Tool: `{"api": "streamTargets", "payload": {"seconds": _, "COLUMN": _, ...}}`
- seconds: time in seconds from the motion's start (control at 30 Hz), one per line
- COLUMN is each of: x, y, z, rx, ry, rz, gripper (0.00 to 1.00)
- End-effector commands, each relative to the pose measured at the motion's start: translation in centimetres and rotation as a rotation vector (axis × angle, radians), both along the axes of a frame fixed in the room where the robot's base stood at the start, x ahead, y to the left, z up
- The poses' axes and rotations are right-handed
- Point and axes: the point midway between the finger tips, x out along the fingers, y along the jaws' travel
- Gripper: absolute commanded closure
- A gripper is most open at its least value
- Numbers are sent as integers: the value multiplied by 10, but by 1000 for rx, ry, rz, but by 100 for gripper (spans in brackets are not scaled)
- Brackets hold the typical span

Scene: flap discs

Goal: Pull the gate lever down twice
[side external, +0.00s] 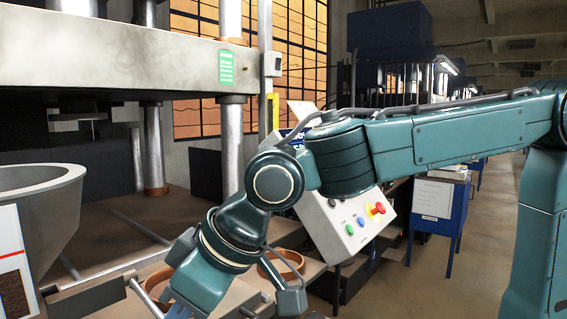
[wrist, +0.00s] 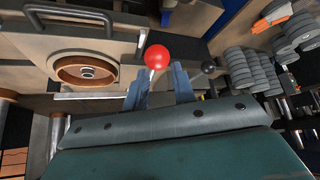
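A lever with a round red knob (wrist: 158,56) stands just beyond my fingertips in the wrist view; part of its pale shaft shows below the knob. A second, black knob (wrist: 208,67) is to its right. No label shows which one is the gate lever. My gripper (wrist: 160,75) has its two blue-grey fingers apart, with the red knob lined up over the gap. I cannot tell whether a finger touches the shaft. In the side view, my wrist is at the bottom edge, and the fingers and levers cannot be made out.
A round copper-coloured ring mould (wrist: 86,71) and a dark bar handle (wrist: 70,18) are left of the red knob. Stacks of grey discs (wrist: 250,72) stand at right. A control box with a red button (side external: 376,208) is close behind my wrist; a grey hopper (side external: 40,205) stands left.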

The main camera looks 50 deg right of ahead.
Motion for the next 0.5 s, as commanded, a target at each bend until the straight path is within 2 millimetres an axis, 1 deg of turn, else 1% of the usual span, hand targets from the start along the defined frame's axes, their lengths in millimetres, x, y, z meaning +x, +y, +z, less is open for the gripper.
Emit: {"api": "streamTargets", "payload": {"seconds": 0.5, "x": 0, "y": -1, "z": 34, "rx": 1, "ry": -2, "rz": -4, "gripper": 78}}
